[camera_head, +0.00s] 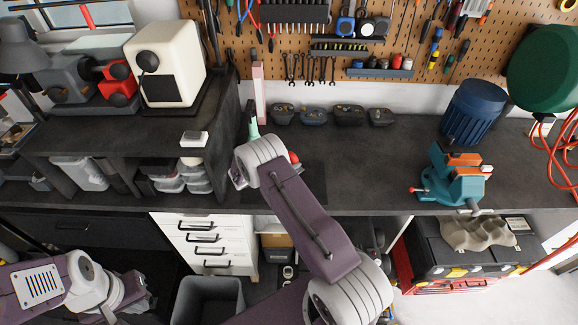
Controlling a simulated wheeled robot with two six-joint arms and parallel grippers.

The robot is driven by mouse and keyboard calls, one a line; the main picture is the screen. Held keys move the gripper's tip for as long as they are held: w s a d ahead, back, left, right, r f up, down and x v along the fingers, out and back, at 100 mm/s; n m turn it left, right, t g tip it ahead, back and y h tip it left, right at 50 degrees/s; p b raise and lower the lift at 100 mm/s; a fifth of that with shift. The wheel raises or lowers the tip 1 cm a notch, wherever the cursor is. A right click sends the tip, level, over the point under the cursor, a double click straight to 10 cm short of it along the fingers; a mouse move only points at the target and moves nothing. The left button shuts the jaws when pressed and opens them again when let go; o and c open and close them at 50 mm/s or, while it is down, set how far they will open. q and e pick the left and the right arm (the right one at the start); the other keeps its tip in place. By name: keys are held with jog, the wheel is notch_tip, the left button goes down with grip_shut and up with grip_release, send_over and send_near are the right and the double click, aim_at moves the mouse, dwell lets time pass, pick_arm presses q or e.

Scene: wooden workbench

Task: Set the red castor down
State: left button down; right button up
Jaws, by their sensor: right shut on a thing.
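My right arm reaches up from the bottom to the workbench (400,170). My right gripper (272,160) is at its far end, over the bench's middle left, and its fingers are mostly hidden by my own wrist. A small red patch, likely the red castor (294,157), shows at the right edge of the wrist. The rest of it is hidden, so I cannot tell whether it touches the bench. My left gripper (128,298) is low at the left, below the bench; its jaws are not clear.
A teal and orange vise (455,178) and a blue bin (473,112) stand at the right. Several dark small cases (348,115) line the back. A raised shelf (120,135) with a cream speaker (166,65) is at the left. The bench between wrist and vise is clear.

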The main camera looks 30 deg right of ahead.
notch_tip(320, 180, down, 4)
jog(key=shift+a+r+p, duration=0.1)
jog(key=shift+r+p, duration=0.1)
jog(key=shift+p, duration=0.4)
jog(key=shift+w+d+f, duration=0.1)
jog(key=shift+d+f, duration=0.15)
jog(key=shift+d, duration=0.05)
jog(key=o, duration=1.5)
jog(key=shift+a, duration=0.1)
jog(key=shift+o, duration=0.8)
jog(key=shift+a+r, duration=0.1)
jog(key=shift+r, duration=0.05)
jog(key=shift+a, duration=0.1)
